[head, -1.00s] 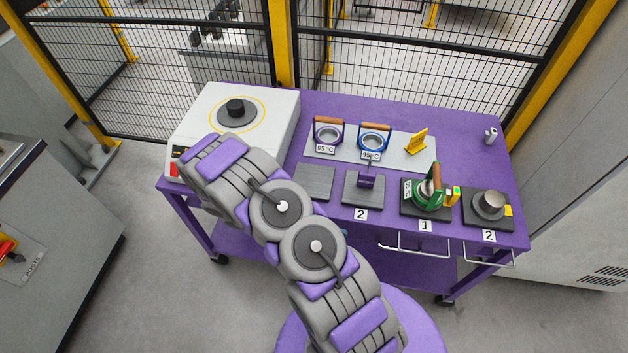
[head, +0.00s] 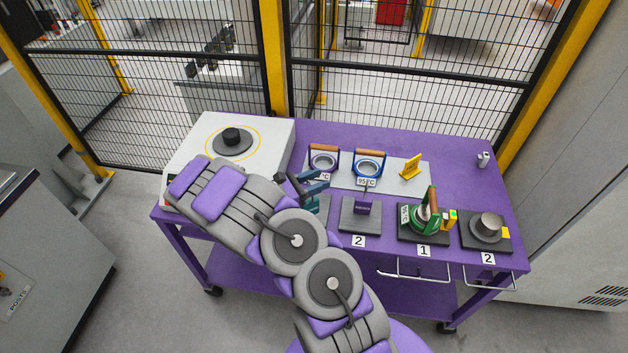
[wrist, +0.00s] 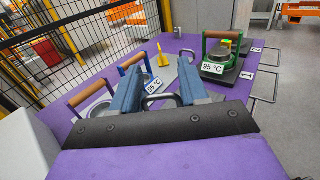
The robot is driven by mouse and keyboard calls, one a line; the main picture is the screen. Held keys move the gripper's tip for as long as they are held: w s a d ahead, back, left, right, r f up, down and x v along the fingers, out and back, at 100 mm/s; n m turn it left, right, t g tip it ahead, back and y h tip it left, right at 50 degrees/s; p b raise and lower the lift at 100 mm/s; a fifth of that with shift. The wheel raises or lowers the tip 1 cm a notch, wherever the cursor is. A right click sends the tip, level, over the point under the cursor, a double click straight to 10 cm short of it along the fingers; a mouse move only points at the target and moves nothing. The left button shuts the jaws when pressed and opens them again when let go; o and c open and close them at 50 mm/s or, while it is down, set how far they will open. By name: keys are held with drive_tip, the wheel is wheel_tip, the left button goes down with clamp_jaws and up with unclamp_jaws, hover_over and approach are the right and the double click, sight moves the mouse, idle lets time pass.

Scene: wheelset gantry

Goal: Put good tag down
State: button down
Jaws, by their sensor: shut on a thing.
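My gripper (head: 314,187) hangs over the left part of the purple cart, just above a grey plate.
Two wood-handled rings (head: 324,163) (head: 368,166) and a yellow sign (head: 411,167) stand on a pale mat behind. A white unit (head: 262,135) stands at left.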

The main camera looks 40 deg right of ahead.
drive_tip(key=w+d+f+b, duration=0.1)
drive_tip(key=w+d+f, duration=0.1)
drive_tip(key=w+f, duration=0.2)
drive_tip(key=shift+d, duration=0.4)
drive_tip(key=c, duration=0.6)
unclamp_jaws()
